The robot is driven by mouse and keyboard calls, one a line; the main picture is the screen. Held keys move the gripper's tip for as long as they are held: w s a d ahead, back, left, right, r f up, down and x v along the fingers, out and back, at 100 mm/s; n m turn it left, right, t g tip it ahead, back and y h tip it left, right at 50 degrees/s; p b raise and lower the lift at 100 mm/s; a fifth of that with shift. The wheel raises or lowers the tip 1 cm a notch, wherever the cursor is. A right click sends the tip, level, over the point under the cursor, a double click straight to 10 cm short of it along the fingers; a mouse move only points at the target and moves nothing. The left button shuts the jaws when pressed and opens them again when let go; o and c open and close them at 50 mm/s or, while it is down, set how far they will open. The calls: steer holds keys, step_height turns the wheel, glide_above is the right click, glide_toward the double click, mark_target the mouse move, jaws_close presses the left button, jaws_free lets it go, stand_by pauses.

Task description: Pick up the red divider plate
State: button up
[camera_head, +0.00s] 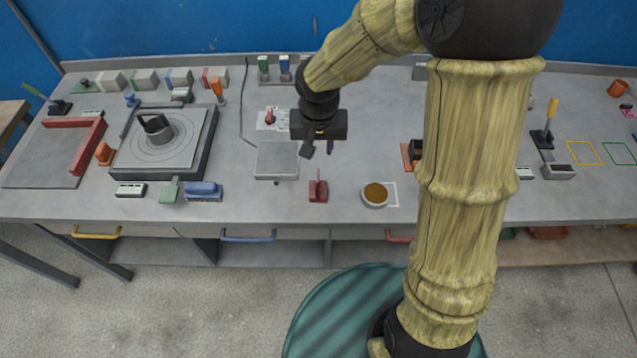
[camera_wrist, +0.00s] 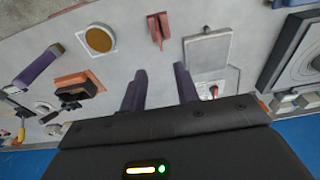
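The red divider plate (camera_head: 318,187) appears to be the small upright red piece near the front of the grey bench. It also shows in the wrist view (camera_wrist: 157,28), at top centre beyond the fingertips. My gripper (camera_head: 319,149) is above the middle of the bench, behind the red piece in the head view and apart from it. Its two dark fingers (camera_wrist: 160,84) are spread in the wrist view with nothing between them.
A grey square plate (camera_head: 276,160) lies left of the red piece. A round brown-filled dish (camera_head: 375,194) stands to its right. A blue-handled tool (camera_head: 203,191) and a turntable (camera_head: 163,140) are further left. Bare bench surrounds the red piece.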

steer(key=f, duration=0.3)
steer(key=w+f, duration=0.1)
steer(key=f, duration=0.3)
steer(key=w+f, duration=0.1)
steer(key=f, duration=0.3)
steer(key=shift+f, duration=0.2)
steer(key=shift+s+d, duration=0.1)
steer(key=shift+f, duration=0.3)
steer(key=shift+w+f+p, duration=0.15)
steer(key=shift+f+p, duration=0.05)
steer(key=shift+f, duration=0.95)
steer(key=shift+w+f+p, duration=0.1)
steer(key=shift+f+p, duration=0.1)
steer(key=shift+f, duration=0.95)
jaws_close()
